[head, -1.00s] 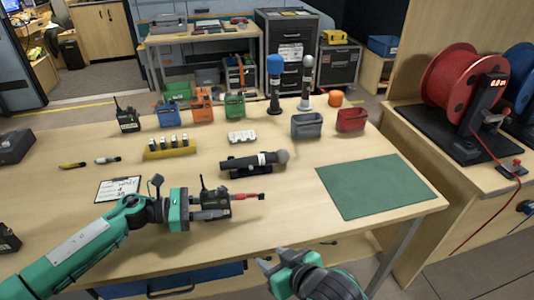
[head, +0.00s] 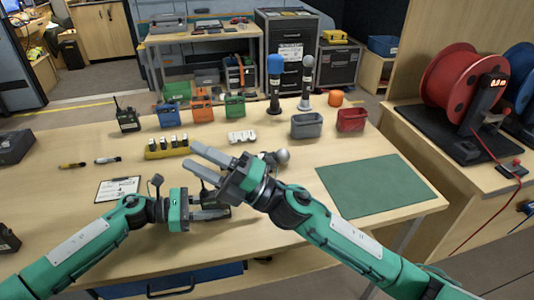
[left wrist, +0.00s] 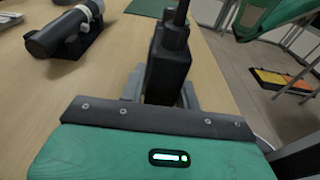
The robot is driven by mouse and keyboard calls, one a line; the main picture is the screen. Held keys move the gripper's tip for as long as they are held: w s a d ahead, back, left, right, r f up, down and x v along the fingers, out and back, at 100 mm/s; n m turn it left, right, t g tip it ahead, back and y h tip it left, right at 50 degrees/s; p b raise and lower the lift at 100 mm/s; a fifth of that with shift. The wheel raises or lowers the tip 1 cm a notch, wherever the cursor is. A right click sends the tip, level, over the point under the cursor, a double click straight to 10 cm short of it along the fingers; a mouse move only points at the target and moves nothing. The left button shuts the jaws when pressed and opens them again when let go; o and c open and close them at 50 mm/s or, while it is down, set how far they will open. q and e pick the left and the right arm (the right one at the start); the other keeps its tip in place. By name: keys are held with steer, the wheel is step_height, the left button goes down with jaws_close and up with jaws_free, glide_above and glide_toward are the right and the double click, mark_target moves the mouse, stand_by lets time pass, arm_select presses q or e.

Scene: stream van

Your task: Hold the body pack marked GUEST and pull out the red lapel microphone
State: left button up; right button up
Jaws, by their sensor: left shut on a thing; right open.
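My left gripper (head: 208,215) is shut on a black body pack (head: 211,197) just above the near part of the table. The pack and its antenna also show between the fingers in the left wrist view (left wrist: 168,65). Its marking cannot be read. My right gripper (head: 191,156) is open and empty, its fingers pointing to the upper left. It hangs above and beyond the held pack, and its wrist covers the space to the right of the pack. The red lapel microphone is hidden in both current views.
A second black pack (head: 127,121) stands at the back left. A green mat (head: 380,186) lies clear at the right. A clipboard (head: 118,189) lies left.

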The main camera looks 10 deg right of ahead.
step_height(320, 180, down, 6)
steer(key=n+g+h, duration=0.8)
steer(key=n+g, duration=0.3)
steer(key=n, duration=0.7)
steer(key=w+d+f+n+t+h, duration=0.1)
steer(key=w+d+n+h, duration=0.1)
steer(key=w+d+h, duration=0.4)
steer(key=w+d+f+n+t+h, duration=0.1)
steer(key=w+d+h, duration=0.25)
steer(key=d, duration=0.45)
steer(key=x, duration=0.8)
steer(key=s+x, duration=0.1)
steer(key=x, duration=0.3)
steer(key=shift+d, duration=0.1)
steer(key=shift+c, duration=0.4)
jaws_close()
